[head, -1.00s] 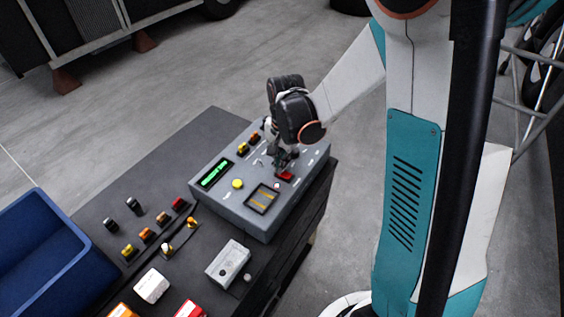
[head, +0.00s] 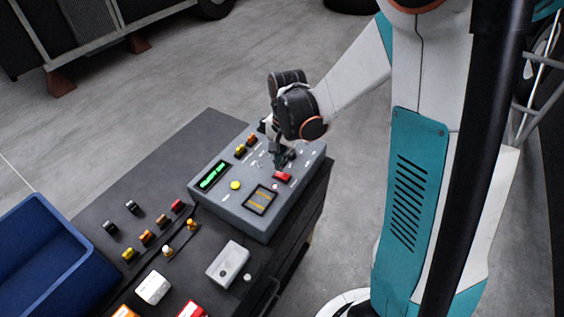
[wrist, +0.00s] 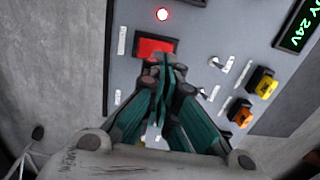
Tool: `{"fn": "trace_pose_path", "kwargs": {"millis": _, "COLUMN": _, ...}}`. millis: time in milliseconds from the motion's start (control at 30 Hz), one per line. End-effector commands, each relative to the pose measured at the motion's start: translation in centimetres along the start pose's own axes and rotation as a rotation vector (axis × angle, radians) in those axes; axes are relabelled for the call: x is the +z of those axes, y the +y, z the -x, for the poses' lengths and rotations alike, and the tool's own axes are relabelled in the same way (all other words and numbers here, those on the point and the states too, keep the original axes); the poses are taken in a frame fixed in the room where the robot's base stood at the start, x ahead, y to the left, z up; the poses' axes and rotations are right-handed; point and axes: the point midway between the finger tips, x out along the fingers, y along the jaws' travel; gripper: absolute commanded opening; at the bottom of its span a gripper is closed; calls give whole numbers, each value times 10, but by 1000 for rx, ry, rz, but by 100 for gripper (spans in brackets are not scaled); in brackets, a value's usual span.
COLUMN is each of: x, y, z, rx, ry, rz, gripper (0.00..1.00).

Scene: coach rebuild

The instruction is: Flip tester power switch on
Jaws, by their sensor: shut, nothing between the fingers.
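The tester (head: 230,207) is a grey box with a sloped top panel on the dark bench. Its red switch (head: 283,177) is near the right edge of the panel and shows as a red block in the wrist view (wrist: 155,46). A small round light (wrist: 162,14) beside the switch glows red. The green display (head: 212,176) is lit, and part of it reads "24V" in the wrist view (wrist: 299,30). My gripper (wrist: 164,70) is shut and empty, with its fingertips close to the switch edge. I cannot tell whether they touch it.
Yellow and orange connectors (wrist: 250,95) stand on the panel near my gripper. A yellow button (head: 235,185) is beside the display. Several coloured parts, a light grey box (head: 228,264) and a blue bin (head: 40,250) are on the bench to the left.

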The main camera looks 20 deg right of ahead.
Motion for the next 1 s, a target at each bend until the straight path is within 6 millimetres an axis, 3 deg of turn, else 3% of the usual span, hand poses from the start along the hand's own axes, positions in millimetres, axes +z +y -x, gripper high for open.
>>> {"fn": "trace_pose_path", "kwargs": {"millis": 300, "x": -6, "y": -11, "z": 69, "rx": 0, "ry": 0, "rz": 1, "gripper": 0}}
{"fn": "trace_pose_path", "kwargs": {"millis": 500, "x": -6, "y": -17, "z": 102, "rx": 0, "ry": 0, "rz": 1, "gripper": 0}}
{"fn": "trace_pose_path", "kwargs": {"millis": 700, "x": -6, "y": -21, "z": 118, "rx": 0, "ry": 0, "rz": 1, "gripper": 0}}
{"fn": "trace_pose_path", "kwargs": {"millis": 1000, "x": -6, "y": -21, "z": 120, "rx": 0, "ry": 0, "rz": 1, "gripper": 0}}
